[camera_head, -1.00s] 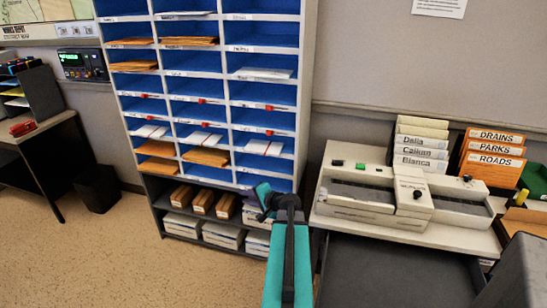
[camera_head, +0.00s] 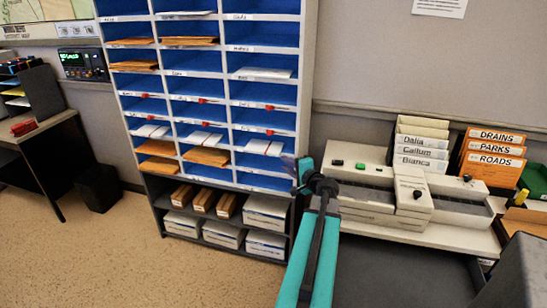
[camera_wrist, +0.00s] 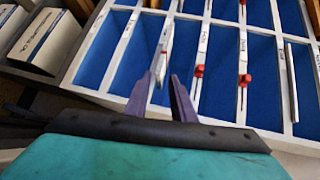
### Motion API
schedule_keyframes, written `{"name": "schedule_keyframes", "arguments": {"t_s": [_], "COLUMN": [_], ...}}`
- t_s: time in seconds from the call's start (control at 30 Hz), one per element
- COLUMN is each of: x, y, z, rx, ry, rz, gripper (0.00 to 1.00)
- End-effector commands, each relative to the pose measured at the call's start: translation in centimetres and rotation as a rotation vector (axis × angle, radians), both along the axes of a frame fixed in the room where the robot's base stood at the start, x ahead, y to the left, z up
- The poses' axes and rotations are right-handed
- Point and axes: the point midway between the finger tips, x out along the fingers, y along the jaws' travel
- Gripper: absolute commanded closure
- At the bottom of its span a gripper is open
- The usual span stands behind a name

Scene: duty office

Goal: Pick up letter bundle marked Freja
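No name Freja is legible on any bundle. White letter bundles lie in the blue pigeonholes, among them one at the lower left (camera_head: 150,131), one in the middle (camera_head: 205,140), one at the lower right (camera_head: 264,147) and one higher up (camera_head: 264,73). My gripper (camera_head: 297,165) is at the rack's lower right edge. Another white bundle (camera_wrist: 292,85) is farther right.
Brown envelopes (camera_head: 205,156) fill other compartments. White boxes (camera_head: 222,234) and brown packets (camera_head: 204,199) sit on the shelf below. A cream machine (camera_head: 358,180) stands on the right counter, with name-marked white boxes (camera_head: 420,153) and orange files (camera_head: 493,155) behind it.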

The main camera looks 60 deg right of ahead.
Motion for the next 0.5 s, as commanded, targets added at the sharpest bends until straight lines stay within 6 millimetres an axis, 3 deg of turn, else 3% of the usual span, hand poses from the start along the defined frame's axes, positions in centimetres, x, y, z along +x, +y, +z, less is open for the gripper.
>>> {"name": "schedule_keyframes", "arguments": {"t_s": [0.5], "x": [3.3], "y": [-1.9], "z": [-0.7], "rx": [0.001], "ry": [0.001], "rz": [0.001], "gripper": [0.77]}}
